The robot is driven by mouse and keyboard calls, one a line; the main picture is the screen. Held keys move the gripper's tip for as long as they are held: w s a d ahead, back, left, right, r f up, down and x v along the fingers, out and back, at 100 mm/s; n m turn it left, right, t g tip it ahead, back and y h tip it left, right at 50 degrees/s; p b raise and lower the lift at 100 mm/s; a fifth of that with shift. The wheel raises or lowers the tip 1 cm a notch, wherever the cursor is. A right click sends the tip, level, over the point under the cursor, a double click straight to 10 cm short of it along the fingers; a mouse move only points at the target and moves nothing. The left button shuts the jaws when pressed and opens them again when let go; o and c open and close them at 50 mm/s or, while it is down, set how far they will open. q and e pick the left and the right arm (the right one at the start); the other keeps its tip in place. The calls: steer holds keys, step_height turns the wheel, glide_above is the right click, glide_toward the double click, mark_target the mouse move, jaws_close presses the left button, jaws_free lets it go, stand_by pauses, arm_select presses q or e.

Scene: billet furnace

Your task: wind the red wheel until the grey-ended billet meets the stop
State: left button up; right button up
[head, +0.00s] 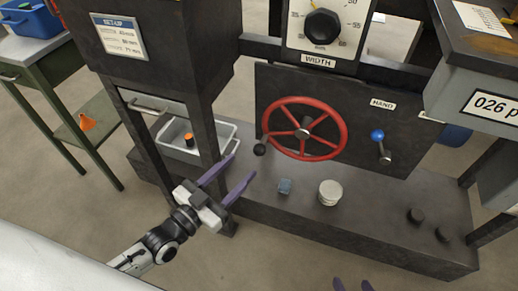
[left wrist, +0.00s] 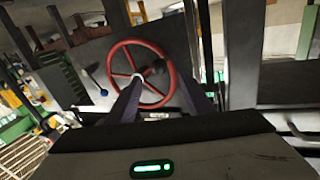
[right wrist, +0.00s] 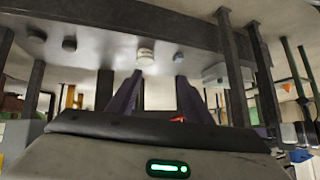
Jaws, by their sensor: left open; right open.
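The red wheel (head: 303,131) stands upright on the dark panel under the WIDTH dial, with a black knob (head: 260,149) at its lower left rim. It also shows in the left wrist view (left wrist: 137,84), ahead of the fingers. My left gripper (head: 243,165) is open and empty, to the left of and below the wheel, apart from the knob in the head view. My right gripper (head: 352,284) is open at the bottom edge; its fingers show in the right wrist view (right wrist: 160,76), empty. I see neither a grey-ended billet nor a stop.
A blue-knobbed lever (head: 377,135) marked HAND is right of the wheel. A white round tin (head: 330,192) and a small blue block (head: 285,186) sit on the ledge below.

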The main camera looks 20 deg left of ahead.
mark_target(259, 148)
arm_select(q)
steer(key=b+x, duration=0.1)
steer(key=x, duration=0.8)
steer(key=shift+d+f+b, duration=0.1)
steer(key=shift+b, duration=0.25)
steer(key=shift+c, duration=0.2)
jaws_close()
